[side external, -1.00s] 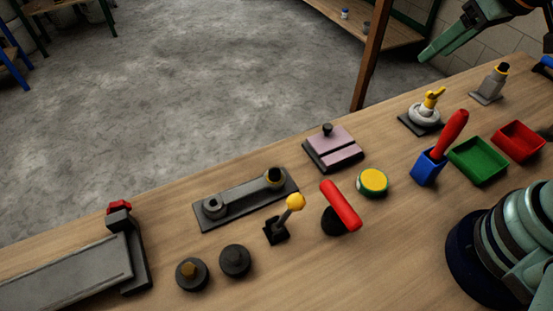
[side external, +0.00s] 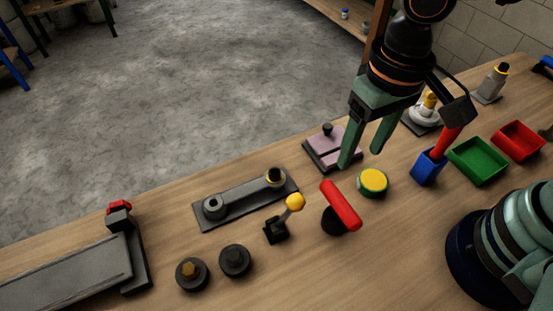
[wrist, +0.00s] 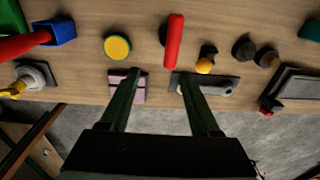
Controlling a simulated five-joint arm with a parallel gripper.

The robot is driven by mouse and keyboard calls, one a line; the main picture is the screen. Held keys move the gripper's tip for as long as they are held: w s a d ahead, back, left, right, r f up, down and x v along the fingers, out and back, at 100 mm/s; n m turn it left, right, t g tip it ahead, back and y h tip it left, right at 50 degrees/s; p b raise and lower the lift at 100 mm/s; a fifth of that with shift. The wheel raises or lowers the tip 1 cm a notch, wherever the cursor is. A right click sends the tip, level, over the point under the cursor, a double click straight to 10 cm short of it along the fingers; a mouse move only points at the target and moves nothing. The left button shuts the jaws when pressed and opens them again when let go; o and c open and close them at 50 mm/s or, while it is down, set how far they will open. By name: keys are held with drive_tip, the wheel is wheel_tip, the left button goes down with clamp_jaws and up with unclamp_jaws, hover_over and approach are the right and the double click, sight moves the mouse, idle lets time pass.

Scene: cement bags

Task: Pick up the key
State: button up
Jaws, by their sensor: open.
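No thing in view is plainly a key. A yellow, handle-like piece (side external: 430,100) sits on a white round base at the back right, partly hidden by my arm; it is also at the left edge of the wrist view (wrist: 14,90). A black round knob with a yellow-brown top (side external: 188,270) stands at the front left. My gripper (side external: 360,158) is open and empty, pointing down above the bench near the pink block and the yellow-topped disc. In the wrist view its fingers (wrist: 158,80) are spread apart with nothing between them.
Close by are a pink block (side external: 322,150), a yellow-topped green disc (side external: 373,181), a red bar on a black base (side external: 341,206), a yellow-ball lever (side external: 294,202) and a blue box (side external: 428,167) holding a red-handled thing. Green (side external: 478,161) and red trays (side external: 518,141) stand right.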

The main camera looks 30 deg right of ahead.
sight(342, 201)
drive_tip(key=f, duration=0.2)
drive_tip(key=s+a+f, duration=0.1)
drive_tip(key=f, duration=0.5)
drive_tip(key=shift+s+a, duration=0.35)
drive_tip(key=shift+a, duration=0.05)
drive_tip(key=shift+a+f, duration=0.2)
drive_tip(key=shift+f, duration=1.1)
drive_tip(key=shift+a+f, duration=0.2)
drive_tip(key=shift+f, duration=1.1)
clamp_jaws()
